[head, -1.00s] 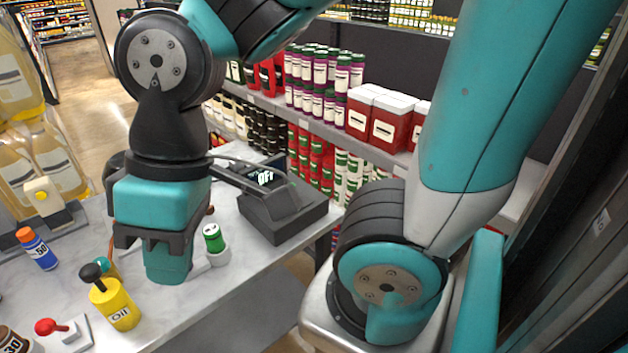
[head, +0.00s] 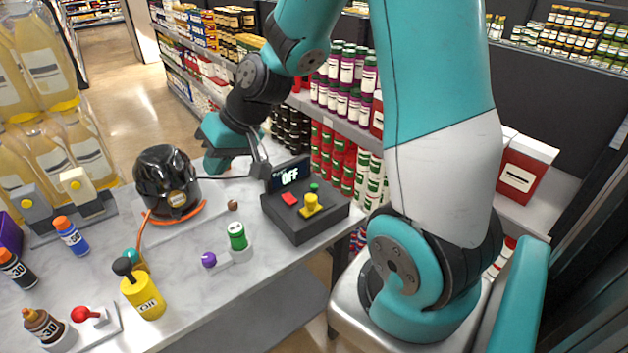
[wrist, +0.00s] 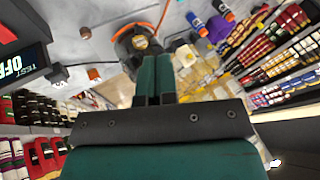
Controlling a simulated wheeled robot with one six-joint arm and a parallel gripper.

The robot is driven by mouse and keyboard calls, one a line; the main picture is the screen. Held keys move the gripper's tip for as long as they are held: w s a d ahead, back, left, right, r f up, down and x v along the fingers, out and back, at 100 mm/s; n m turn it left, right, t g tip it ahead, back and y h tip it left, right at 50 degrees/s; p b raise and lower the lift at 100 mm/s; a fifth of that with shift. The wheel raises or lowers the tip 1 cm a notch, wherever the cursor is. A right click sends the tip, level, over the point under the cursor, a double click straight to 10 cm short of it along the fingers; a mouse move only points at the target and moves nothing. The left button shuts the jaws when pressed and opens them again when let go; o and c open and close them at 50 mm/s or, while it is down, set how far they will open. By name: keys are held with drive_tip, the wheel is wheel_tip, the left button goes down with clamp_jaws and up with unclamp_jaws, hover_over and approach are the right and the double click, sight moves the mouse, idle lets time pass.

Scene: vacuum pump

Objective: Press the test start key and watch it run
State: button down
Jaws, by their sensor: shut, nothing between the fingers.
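The dark control box (head: 300,228) stands at the table's right end. Its tilted display (head: 290,176) reads OFF, and its top carries a red key (head: 290,198), a small green button (head: 314,187) and a yellow knob (head: 311,205). I cannot tell which is the test start key. In the wrist view the display (wrist: 18,65) shows TEST and OFF at the left edge. The black pump (head: 166,182) stands left of the box.
An orange hose (head: 150,235) runs from the pump. Stocked shelves rise behind.

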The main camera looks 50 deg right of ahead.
drive_tip(key=w+d+f+m+t+h+p, duration=0.1)
drive_tip(key=w+d+f+m+t+h, duration=0.2)
drive_tip(key=d, duration=0.9)
drive_tip(key=m+t+h+p, duration=0.1)
drive_tip(key=m+h+p, duration=0.15)
drive_tip(key=m, duration=0.45)
hover_over(316, 186)
wheel_tip(316, 186, down, 8)
drive_tip(key=shift+b, duration=0.35)
drive_tip(key=shift+w+d+f+h, duration=0.1)
drive_tip(key=shift+f+h, duration=0.05)
drive_tip(key=shift+h, duration=0.1)
wheel_tip(316, 186, down, 9)
drive_tip(key=b, duration=0.6)
drive_tip(key=shift+r, duration=0.2)
drive_tip(key=shift+f+b, duration=0.4)
drive_tip(key=shift+b, duration=0.25)
